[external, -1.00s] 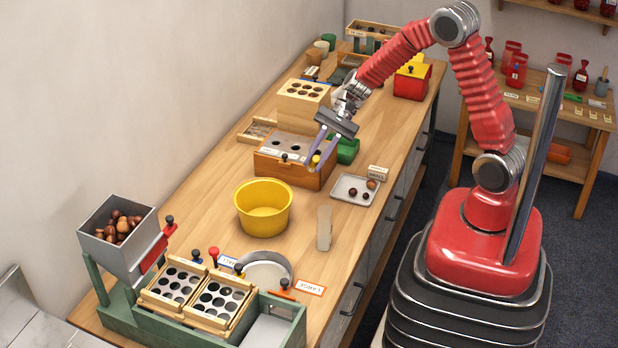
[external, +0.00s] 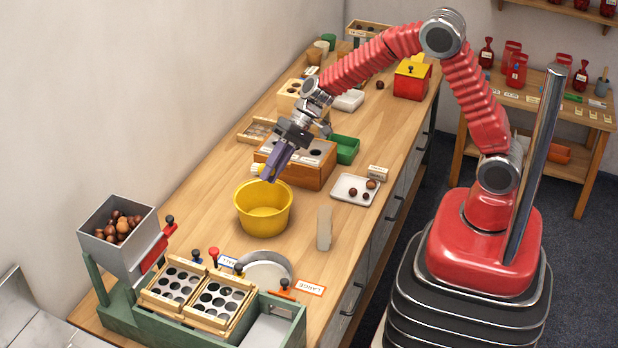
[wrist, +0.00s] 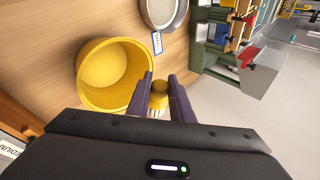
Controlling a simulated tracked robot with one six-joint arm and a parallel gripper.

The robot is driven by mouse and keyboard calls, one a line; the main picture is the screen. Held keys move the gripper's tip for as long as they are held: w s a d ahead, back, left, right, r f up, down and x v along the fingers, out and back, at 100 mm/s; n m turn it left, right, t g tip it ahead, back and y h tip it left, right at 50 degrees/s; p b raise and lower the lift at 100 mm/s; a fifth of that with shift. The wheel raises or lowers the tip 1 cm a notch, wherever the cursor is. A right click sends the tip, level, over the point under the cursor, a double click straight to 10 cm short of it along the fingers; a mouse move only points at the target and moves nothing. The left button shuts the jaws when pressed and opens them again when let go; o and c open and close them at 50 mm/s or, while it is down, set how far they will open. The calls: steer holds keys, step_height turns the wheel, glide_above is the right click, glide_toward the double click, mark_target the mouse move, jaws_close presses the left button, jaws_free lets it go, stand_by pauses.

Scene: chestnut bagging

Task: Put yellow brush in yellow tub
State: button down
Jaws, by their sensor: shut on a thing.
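The yellow tub (external: 264,218) stands on the wooden bench, open at the top and empty as far as I can see. It also shows in the wrist view (wrist: 88,92), to the left of my fingers. My gripper (external: 270,174) is above and behind the tub's far rim in the external view. It is shut on the yellow brush (wrist: 159,97), which shows between the two purple fingers in the wrist view. The brush has a rounded yellow top and pale bristles. In the external view my fingers mostly hide the brush, with a small pale and yellow part (external: 257,169) beside them.
A wooden box with holes (external: 314,176) stands just behind the tub. The sorting stand (external: 118,318) and grey hopper (external: 95,242) are in front. Bare bench lies left of the tub.

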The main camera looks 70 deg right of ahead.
steer(key=shift+w+d+f+n+t, duration=0.25)
steer(key=shift+w+d+n+t, duration=0.25)
steer(key=shift+n, duration=0.4)
steer(key=shift+w+d+n+y, duration=0.15)
steer(key=shift+n+y, duration=0.15)
steer(key=shift+f, duration=0.1)
steer(key=shift+f, duration=5.4)
steer(key=c, duration=1.5)
jaws_free()
